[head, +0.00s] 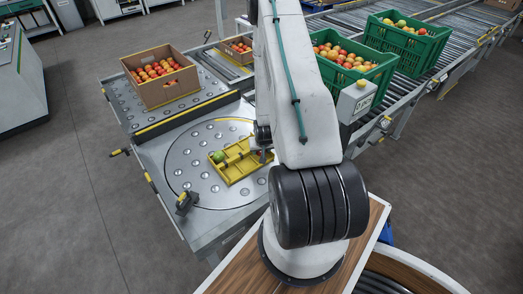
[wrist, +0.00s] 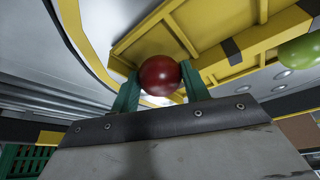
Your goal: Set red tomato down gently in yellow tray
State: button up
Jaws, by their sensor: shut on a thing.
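The red tomato (wrist: 160,75) is held between the two green fingers of my gripper (wrist: 161,84) in the wrist view. The yellow tray (wrist: 205,28), with dividing ribs, is behind and above it in that picture; I cannot tell whether the tomato touches it. In the head view the yellow tray (head: 229,173) lies on a round metal plate, with my gripper (head: 262,154) at its right part. My arm hides most of the held tomato there. A green tomato (head: 217,156) is at the tray's left end; it also shows in the wrist view (wrist: 301,50).
A cardboard box of tomatoes (head: 168,94) stands on the table behind the plate, with a smaller box (head: 238,57) beyond. Green crates of tomatoes (head: 352,93) stand on the roller conveyor (head: 412,93) at right. The plate (head: 196,188) is bare around the tray.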

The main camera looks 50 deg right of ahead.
jog(key=shift+f, duration=0.5)
jog(key=o, duration=0.8)
jog(key=shift+s+f, duration=0.1)
jog(key=c, duration=0.3)
jog(key=shift+a, duration=0.1)
jog(key=shift+r, duration=3.6)
